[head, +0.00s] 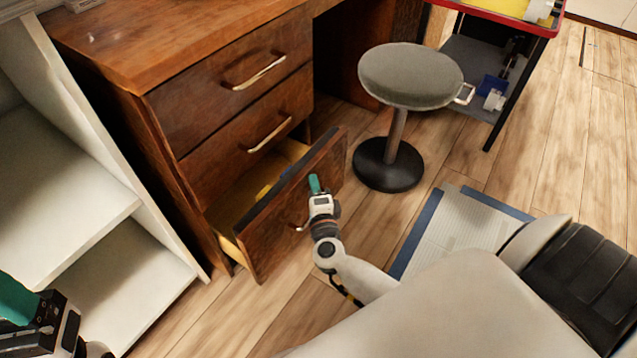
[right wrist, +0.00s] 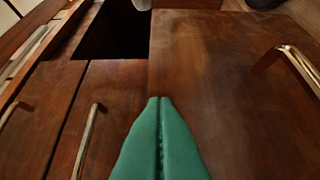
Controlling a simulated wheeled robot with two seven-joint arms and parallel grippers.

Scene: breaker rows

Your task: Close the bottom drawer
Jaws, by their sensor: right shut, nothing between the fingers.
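The bottom drawer (head: 283,232) of the brown wooden desk is pulled out in the head view; its yellowish inside shows behind the front, with a small yellow item in it. My right gripper (head: 314,184) has its green fingers shut, with nothing between them, at the drawer front near its upper edge. In the right wrist view the shut fingers (right wrist: 160,105) point at wooden panels; I cannot tell whether they touch. A metal handle (right wrist: 298,66) shows at the right there. My left gripper (head: 18,302) is partly in view at the lower left; its opening is not clear.
The two drawers above, the top (head: 235,85) and middle (head: 250,140), are shut. A grey round stool (head: 410,78) stands right of the open drawer. White shelves (head: 70,220) stand at left. A blue-edged mat (head: 455,225) lies on the floor.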

